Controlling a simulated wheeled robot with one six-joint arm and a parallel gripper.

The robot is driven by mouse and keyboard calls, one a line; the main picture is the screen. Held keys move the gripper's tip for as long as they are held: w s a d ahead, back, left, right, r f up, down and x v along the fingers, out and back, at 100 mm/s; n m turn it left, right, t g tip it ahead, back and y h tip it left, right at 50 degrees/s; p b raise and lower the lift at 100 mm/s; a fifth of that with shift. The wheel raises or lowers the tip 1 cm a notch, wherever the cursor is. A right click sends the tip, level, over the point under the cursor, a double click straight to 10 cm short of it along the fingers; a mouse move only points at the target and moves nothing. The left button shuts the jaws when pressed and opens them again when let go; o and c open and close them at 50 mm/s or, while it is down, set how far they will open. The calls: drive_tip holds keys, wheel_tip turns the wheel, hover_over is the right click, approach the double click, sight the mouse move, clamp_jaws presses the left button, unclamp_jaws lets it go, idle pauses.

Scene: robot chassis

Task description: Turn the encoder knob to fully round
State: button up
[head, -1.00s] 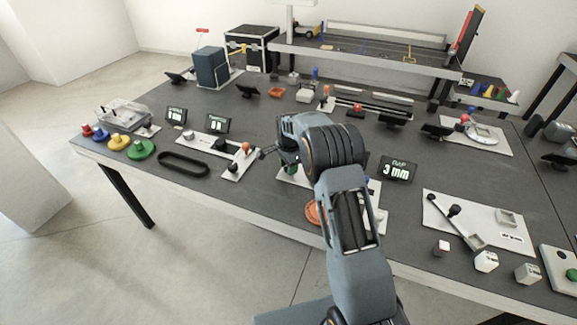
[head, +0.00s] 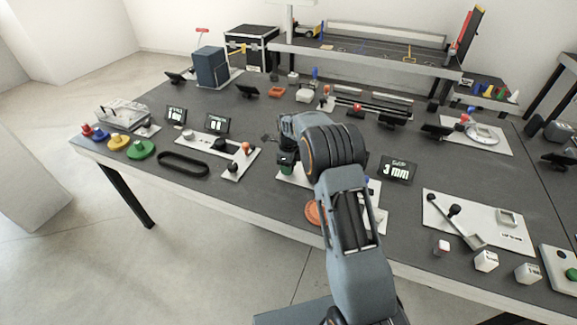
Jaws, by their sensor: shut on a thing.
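My gripper (head: 287,164) points down at the white plate (head: 372,222) in the middle of the front half of the table, partly hidden by my own arm. The jaw tips and most of the knob are too small and hidden to make out. A display (head: 398,169) just right of my wrist reads 3 mm.
An orange round piece (head: 312,212) is by the front edge, beside my arm. A plate with an orange-topped lever (head: 246,148) and a black oval ring (head: 183,164) are to the left. A lever plate (head: 485,222) is at the right.

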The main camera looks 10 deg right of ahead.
drive_tip(key=m, duration=0.4)
drive_tip(key=shift+w+r, duration=0.1)
drive_tip(key=shift+r, duration=0.05)
drive_tip(key=shift+m, duration=2.2)
drive_tip(key=o, duration=0.9)
drive_tip(key=shift+o, duration=0.2)
wheel_tip(320, 180, up, 14)
drive_tip(key=shift+f, duration=0.2)
